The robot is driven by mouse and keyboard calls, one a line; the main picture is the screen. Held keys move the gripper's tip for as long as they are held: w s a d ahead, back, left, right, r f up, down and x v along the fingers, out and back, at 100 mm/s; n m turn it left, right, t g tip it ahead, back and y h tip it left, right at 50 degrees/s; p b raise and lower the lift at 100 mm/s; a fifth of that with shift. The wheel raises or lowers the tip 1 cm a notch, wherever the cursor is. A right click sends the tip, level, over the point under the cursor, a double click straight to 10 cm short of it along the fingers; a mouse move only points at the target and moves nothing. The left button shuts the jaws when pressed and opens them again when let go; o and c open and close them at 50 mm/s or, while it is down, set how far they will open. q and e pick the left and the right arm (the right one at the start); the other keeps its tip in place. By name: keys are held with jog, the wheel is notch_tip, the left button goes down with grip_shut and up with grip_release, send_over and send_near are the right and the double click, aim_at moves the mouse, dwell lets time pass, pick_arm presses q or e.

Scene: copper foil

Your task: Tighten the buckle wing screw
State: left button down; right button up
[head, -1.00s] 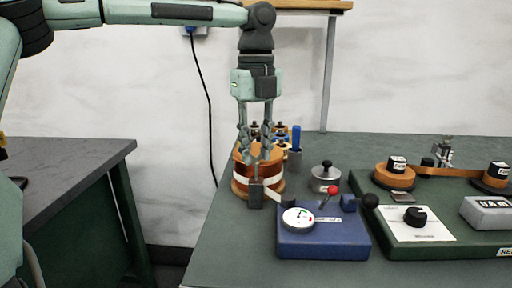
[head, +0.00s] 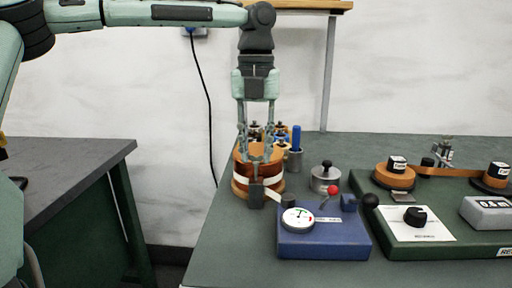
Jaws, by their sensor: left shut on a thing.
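A copper-coloured drum (head: 271,172) stands upright at the table's left side, with a pale strap (head: 240,180) around it. A dark buckle (head: 256,196) sits on the strap at the drum's front. The wing screw is too small to make out. My left gripper (head: 257,151) points straight down over the drum, its fingers spread to either side of the drum's upper part, above the buckle. It is shut on the drum's upper part, though the exact contact is unclear. My right gripper is out of view.
A blue block with a dial (head: 325,244) stands right of the drum, touching or close to the strap's free end. A metal weight (head: 325,179) and a green board (head: 447,246) with a tape path lie further right. Small bottles (head: 282,133) stand behind the drum.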

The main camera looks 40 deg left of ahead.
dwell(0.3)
pick_arm(q)
jog(key=c, duration=1.3)
grip_release()
jog(key=shift+o, duration=0.2)
notch_tip(320, 180, up, 12)
